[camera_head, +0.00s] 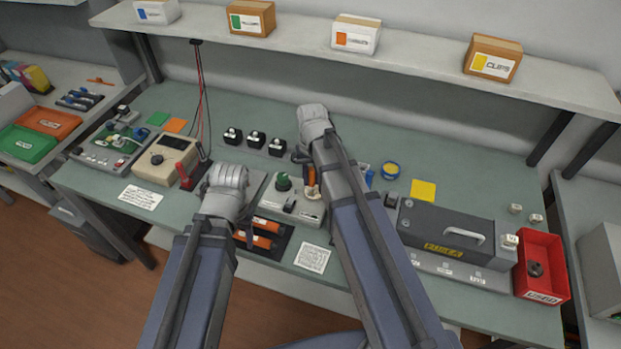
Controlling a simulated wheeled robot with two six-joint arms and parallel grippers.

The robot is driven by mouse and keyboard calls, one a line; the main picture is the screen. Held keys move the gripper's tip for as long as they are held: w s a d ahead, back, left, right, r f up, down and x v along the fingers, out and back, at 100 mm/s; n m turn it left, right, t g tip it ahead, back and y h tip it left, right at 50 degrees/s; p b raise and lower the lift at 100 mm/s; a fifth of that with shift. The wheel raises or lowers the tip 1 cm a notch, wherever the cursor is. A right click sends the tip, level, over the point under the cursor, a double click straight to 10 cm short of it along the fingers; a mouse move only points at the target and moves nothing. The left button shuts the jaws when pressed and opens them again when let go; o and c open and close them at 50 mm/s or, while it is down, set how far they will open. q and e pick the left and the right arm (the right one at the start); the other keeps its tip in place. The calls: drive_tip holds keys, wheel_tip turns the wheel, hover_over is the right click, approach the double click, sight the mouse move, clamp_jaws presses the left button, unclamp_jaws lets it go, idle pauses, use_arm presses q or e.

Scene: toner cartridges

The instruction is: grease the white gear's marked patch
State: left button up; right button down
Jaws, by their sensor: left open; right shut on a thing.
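I cannot pick out the white gear or its marked patch for certain. A grey fixture with a green knob (283,182) stands at the middle of the bench, between my arms. My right gripper (301,156) is beside its far right side, partly hidden by its own wrist. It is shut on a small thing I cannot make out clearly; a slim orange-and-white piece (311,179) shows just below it. My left gripper (203,187) is open, left of the fixture, and mostly hidden by its wrist.
A beige meter box (166,160) and a red upright piece (186,176) are left of my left gripper. Several small black holders (255,139) stand behind. A grey fuser unit (445,232) and a red bin (541,268) fill the right. A shelf (400,65) overhangs the back.

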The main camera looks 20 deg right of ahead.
drive_tip(key=shift+s+a, duration=0.25)
drive_tip(key=shift+w+d, duration=0.1)
idle(0.3)
drive_tip(key=shift+w+d, duration=0.15)
drive_tip(key=shift+d, duration=0.05)
drive_tip(key=shift+a, duration=0.1)
drive_tip(key=shift+s+a, duration=0.2)
drive_tip(key=shift+s, duration=0.1)
drive_tip(key=shift+w, duration=0.1)
